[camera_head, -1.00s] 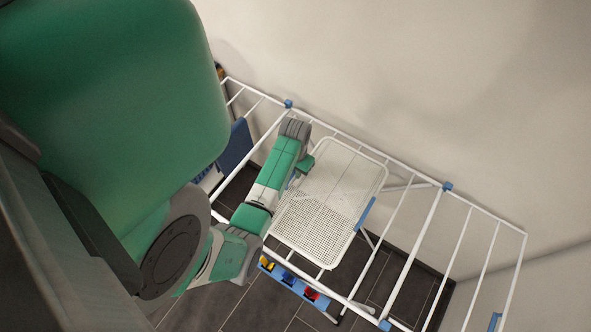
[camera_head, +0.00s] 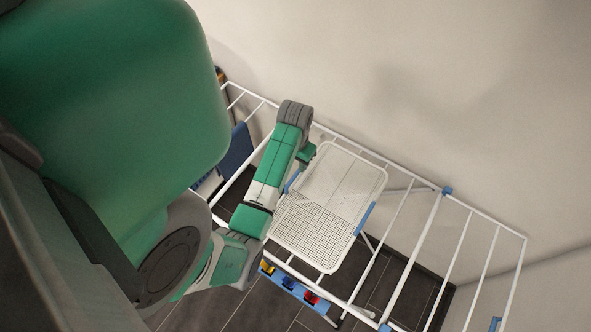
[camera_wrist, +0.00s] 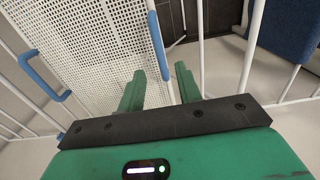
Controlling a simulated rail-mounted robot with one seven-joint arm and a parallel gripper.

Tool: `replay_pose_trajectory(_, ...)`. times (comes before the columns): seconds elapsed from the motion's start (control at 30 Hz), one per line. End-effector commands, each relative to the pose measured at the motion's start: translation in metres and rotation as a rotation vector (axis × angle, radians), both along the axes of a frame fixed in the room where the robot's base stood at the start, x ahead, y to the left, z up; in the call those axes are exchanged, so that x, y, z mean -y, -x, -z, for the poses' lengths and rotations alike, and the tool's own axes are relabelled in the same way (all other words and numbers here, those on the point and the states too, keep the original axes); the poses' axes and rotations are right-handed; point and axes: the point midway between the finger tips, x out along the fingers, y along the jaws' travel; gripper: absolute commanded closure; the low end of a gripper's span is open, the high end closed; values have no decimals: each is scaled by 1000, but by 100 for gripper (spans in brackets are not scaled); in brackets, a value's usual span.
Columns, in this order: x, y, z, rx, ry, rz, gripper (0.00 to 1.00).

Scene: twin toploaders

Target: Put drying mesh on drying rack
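The drying mesh (camera_head: 325,195) is a white perforated panel in a rounded frame, with blue handles on two opposite sides. It lies across the white bars of the drying rack (camera_head: 408,262), roughly flat, in the middle of the rack. My gripper (camera_head: 306,153) is beside the mesh's upper left edge. In the wrist view my gripper (camera_wrist: 160,72) has its two green fingers spread with a gap between them. The near blue handle (camera_wrist: 158,45) of the mesh (camera_wrist: 100,40) shows past the fingertips, and nothing is held. Whether a finger touches the mesh frame cannot be told.
A dark blue cloth (camera_head: 236,148) hangs on the rack's left part, and it also shows in the wrist view (camera_wrist: 285,28). A blue strip with coloured pieces (camera_head: 290,282) is below the mesh. The wall is close behind the rack. The right bars are bare.

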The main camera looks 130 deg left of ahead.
Motion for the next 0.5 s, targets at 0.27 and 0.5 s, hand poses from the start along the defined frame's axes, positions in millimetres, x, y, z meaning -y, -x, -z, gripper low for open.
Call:
replay_pose_trajectory(0.27, 0, 0, -36, 0, 0, 0, 66)
replay_pose_trajectory(0.5, 0, 0, -37, 0, 1, 0, 66)
